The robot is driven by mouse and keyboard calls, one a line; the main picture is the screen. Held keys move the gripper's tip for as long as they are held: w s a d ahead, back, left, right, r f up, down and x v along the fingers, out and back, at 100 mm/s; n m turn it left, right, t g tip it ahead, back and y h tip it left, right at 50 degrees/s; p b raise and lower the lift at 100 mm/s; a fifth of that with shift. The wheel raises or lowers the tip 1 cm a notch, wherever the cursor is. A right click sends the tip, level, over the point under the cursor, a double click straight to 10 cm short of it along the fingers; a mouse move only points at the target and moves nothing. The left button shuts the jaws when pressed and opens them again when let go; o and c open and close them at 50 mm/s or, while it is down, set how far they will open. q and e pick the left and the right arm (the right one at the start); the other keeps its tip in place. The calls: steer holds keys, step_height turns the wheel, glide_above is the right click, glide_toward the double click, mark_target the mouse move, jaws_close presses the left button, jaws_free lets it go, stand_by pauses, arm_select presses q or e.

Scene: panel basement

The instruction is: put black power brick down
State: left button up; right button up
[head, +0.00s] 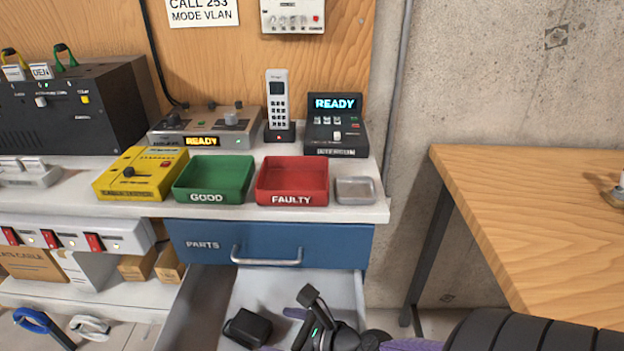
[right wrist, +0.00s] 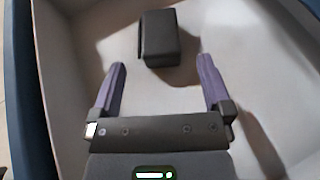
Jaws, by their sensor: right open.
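The black power brick (head: 247,328) lies on the pale floor of an open drawer (head: 262,290) below the bench. The right wrist view also shows the brick (right wrist: 160,38), apart from my fingers and just beyond their tips. My right gripper (head: 276,331) reaches low into the drawer from the right, just right of the brick. In the right wrist view its two purple fingers (right wrist: 161,64) are spread wide with nothing between them. My left gripper is not in view.
A blue PARTS drawer front (head: 270,245) with a handle is above the open drawer. A wooden table (head: 540,220) stands at the right.

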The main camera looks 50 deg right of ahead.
steer(key=v, duration=0.6)
steer(key=shift+s+r, duration=0.15)
steer(key=shift+s, duration=0.05)
